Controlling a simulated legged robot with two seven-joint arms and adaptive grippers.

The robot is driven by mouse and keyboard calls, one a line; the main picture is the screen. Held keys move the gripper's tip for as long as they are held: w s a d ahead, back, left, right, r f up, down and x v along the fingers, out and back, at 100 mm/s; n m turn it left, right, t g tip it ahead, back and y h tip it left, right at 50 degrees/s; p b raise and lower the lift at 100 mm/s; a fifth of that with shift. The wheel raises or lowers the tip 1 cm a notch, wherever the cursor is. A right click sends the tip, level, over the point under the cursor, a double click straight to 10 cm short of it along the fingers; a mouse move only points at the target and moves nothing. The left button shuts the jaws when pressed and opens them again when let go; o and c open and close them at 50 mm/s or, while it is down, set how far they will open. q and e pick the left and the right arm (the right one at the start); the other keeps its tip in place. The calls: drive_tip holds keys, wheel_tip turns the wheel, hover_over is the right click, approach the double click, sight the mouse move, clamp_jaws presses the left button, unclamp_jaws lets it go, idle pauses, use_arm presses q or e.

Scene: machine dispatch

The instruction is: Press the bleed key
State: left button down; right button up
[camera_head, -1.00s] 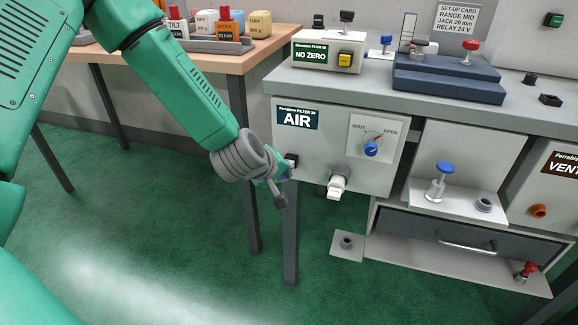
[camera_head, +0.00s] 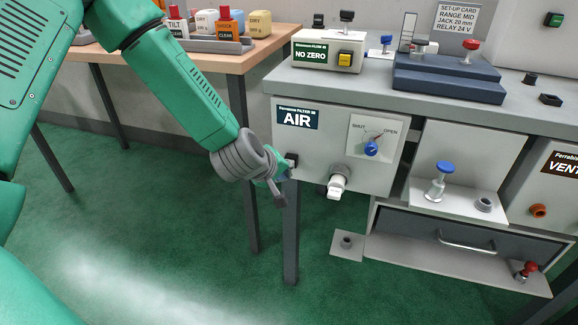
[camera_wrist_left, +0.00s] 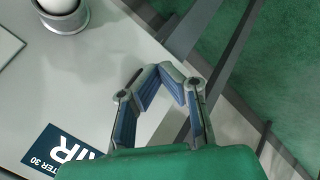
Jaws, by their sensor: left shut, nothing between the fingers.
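The AIR panel (camera_head: 320,175) is a pale box front with a blue SHUT/OPEN knob (camera_head: 371,149). The black piece is not distinguishable there. My right gripper is out of view.
A blue-topped valve (camera_head: 441,180) stands on a ledge further right. A wooden table (camera_head: 240,60) stands at left. Dark table legs (camera_head: 291,230) stand below the gripper.

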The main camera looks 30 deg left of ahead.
use_arm(q)
drive_tip(key=shift+w, duration=0.1)
drive_tip(key=shift+w+r+p, duration=0.1)
drive_tip(key=shift+w+p, duration=0.15)
drive_tip(key=shift+p, duration=0.1)
drive_tip(key=shift+w+a, duration=0.2)
drive_tip(key=shift+w, duration=0.35)
idle(0.6)
idle(0.3)
drive_tip(key=shift+s+d, duration=0.2)
drive_tip(key=shift+s, duration=0.75)
drive_tip(key=shift+s+d+p, duration=0.15)
drive_tip(key=shift+s+d, duration=0.05)
drive_tip(key=shift+s, duration=0.6)
drive_tip(key=shift+s+d+p, duration=0.1)
drive_tip(key=shift+s+d, duration=0.1)
drive_tip(key=shift+s, duration=0.65)
drive_tip(key=shift+s+d+p, duration=0.15)
drive_tip(key=shift+s+d, duration=0.05)
drive_tip(key=shift+s, duration=0.6)
